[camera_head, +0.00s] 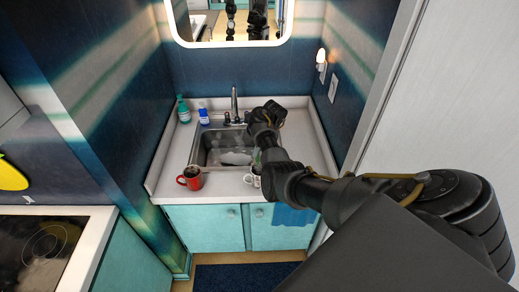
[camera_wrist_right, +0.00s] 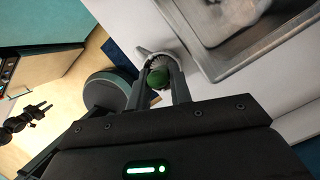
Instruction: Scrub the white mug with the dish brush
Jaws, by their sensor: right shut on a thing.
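The dish brush shows in the right wrist view as a green part (camera_wrist_right: 157,79) with white bristles, held between the fingers of my right gripper (camera_wrist_right: 161,70). A bit of green from it (camera_head: 257,157) shows beside my arm in the head view. The white mug (camera_head: 249,180) stands on the counter in front of the sink, partly hidden by my right arm. In the wrist view a white shape, likely the mug (camera_wrist_right: 147,51), is just beyond the bristles; I cannot tell whether they touch. A dark, jointed shape at the left may be my left gripper (camera_wrist_right: 38,112); its jaws are unclear.
A red mug (camera_head: 190,178) stands on the counter left of the white mug. The steel sink (camera_head: 208,150) with a faucet (camera_head: 235,104) lies behind. A teal bottle (camera_head: 183,110) and a blue bottle (camera_head: 204,115) stand at the back left. A blue towel (camera_head: 292,215) hangs below.

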